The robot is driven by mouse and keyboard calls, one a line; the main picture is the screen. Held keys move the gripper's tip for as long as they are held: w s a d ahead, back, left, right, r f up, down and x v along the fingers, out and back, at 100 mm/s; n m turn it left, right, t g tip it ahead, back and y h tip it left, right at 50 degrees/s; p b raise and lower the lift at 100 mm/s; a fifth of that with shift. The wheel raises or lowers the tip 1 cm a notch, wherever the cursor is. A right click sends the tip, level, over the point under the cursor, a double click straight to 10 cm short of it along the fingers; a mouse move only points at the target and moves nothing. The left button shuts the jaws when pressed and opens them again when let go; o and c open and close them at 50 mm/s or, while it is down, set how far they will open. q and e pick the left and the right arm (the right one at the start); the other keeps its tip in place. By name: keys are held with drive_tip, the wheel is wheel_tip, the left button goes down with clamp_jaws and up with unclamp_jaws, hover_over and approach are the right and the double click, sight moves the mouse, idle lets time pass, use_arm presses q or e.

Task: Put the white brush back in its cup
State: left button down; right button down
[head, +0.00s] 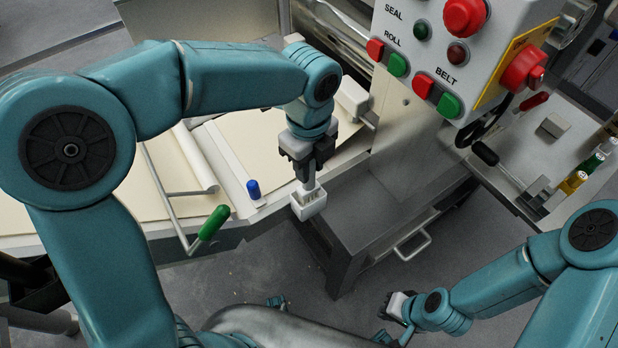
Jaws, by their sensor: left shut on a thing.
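My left gripper (307,172) is shut on the pale handle of the white brush (307,186), pointing down near the front edge of the pasta machine's table. Only a short piece of the brush shows below the jaws; the rest is hidden by the gripper. A small white open-topped cup (309,208) is directly below it at the table's corner. The brush's lower end meets the cup's mouth in the picture; I cannot tell how deep it is inside. My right gripper (391,312) is low at the bottom, partly hidden by its own arm, and its jaws are unclear.
A blue-tipped piece (253,188) and a green-handled lever (213,223) are left of the cup. The control box (455,50) with red and green buttons hangs at upper right. Small bottles (575,182) stand on the right-hand bench. Open floor lies in front of the machine.

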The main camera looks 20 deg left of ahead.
use_arm(q)
wheel_tip(320, 180, down, 4)
drive_tip(key=shift+f+b, duration=0.2)
drive_tip(key=shift+b, duration=0.25)
drive_tip(key=shift+r, duration=0.1)
drive_tip(key=c, duration=0.8)
unclamp_jaws()
drive_tip(key=shift+c, duration=0.2)
wheel_tip(320, 180, up, 12)
drive_tip(key=p, duration=0.3)
